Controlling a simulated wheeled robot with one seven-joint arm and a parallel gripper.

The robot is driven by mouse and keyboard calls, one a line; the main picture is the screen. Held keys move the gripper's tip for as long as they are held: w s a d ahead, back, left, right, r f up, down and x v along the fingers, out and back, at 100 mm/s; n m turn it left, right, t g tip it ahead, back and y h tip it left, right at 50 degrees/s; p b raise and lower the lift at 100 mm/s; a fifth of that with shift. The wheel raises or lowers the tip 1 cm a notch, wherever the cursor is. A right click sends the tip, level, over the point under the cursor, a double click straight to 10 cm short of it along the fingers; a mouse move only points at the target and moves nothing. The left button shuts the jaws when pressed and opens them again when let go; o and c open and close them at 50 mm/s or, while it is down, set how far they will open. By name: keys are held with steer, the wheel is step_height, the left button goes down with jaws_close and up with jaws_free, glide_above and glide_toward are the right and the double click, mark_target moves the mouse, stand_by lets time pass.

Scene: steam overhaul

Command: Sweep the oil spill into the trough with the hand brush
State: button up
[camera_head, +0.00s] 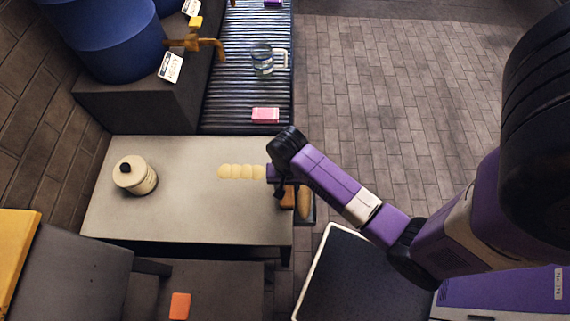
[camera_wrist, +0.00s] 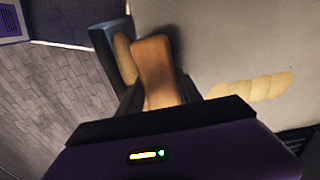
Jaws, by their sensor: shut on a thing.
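The oil spill (camera_head: 240,171) is a row of pale yellow blobs on the pale table, left of my gripper. It also shows at the right of the wrist view (camera_wrist: 250,89). My gripper (camera_head: 280,188) is over the table's right edge, shut on the hand brush (camera_head: 288,197), whose brown wooden body shows in the wrist view (camera_wrist: 156,65). Its bristles are hidden. The trough (camera_head: 307,215) is a dark narrow container along the table's right edge, just right of the brush. A tan patch shows inside it; the wrist view shows the trough (camera_wrist: 103,42) too.
A cream lidded jar (camera_head: 135,175) stands on the left of the table (camera_head: 190,220). Behind are a roller conveyor (camera_head: 235,90) with a pink box (camera_head: 265,115) and a glass jar (camera_head: 262,58), and blue drums (camera_head: 115,45) with a brass tap (camera_head: 195,43).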

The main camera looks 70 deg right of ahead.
steer(key=shift+r, duration=0.1)
steer(key=shift+w+r, duration=0.1)
steer(key=shift+r, duration=3.35)
